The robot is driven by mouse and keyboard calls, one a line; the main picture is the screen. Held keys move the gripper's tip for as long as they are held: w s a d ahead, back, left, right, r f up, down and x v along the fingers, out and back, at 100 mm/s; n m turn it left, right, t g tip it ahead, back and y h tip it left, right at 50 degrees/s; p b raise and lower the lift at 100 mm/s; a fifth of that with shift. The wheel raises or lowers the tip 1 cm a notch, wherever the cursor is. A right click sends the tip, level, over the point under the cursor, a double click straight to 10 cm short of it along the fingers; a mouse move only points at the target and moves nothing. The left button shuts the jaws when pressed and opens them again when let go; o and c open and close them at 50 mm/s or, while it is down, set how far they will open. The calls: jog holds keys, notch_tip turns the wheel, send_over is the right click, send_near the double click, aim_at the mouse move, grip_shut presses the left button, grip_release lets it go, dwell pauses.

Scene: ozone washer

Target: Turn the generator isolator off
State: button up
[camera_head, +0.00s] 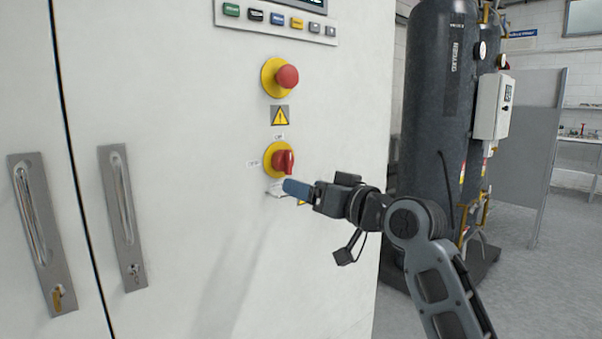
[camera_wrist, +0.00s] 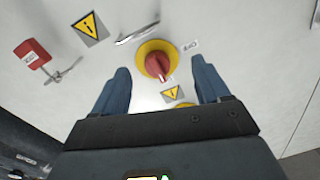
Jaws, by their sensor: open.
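The generator isolator is a red rotary knob (camera_head: 284,161) on a yellow round plate, set on the white cabinet front below the emergency stop. In the wrist view the red knob (camera_wrist: 158,64) sits ahead of my gripper, between the lines of the two fingers and beyond their tips. My gripper (camera_head: 292,188) has blue fingers and is just below and right of the knob in the head view. In the wrist view my gripper (camera_wrist: 162,78) is open, its fingers wide apart with nothing between them.
A red mushroom emergency stop (camera_head: 287,77) on a yellow plate is above the knob. A red tag (camera_wrist: 31,52) with a metal hasp shows at left in the wrist view. Door handles (camera_head: 122,215) are at left. A dark tank (camera_head: 433,110) stands behind the cabinet at right.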

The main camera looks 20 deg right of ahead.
aim_at(291, 165)
jog(key=shift+n, duration=0.4)
jog(key=shift+w+a+r+p, duration=0.15)
jog(key=shift+w+r, duration=0.35)
jog(key=shift+w, duration=1)
jog(key=shift+w+a+r+p, duration=0.15)
jog(key=shift+w+r, duration=0.3)
jog(key=shift+w, duration=1.05)
jog(key=shift+w+a+r+p, duration=0.1)
jog(key=shift+w+a+r, duration=0.3)
jog(key=shift+w, duration=1.1)
jog(key=shift+d+r, duration=0.1)
jog(key=shift+d, duration=0.05)
jog(key=shift+c, duration=0.3)
jog(key=c, duration=1)
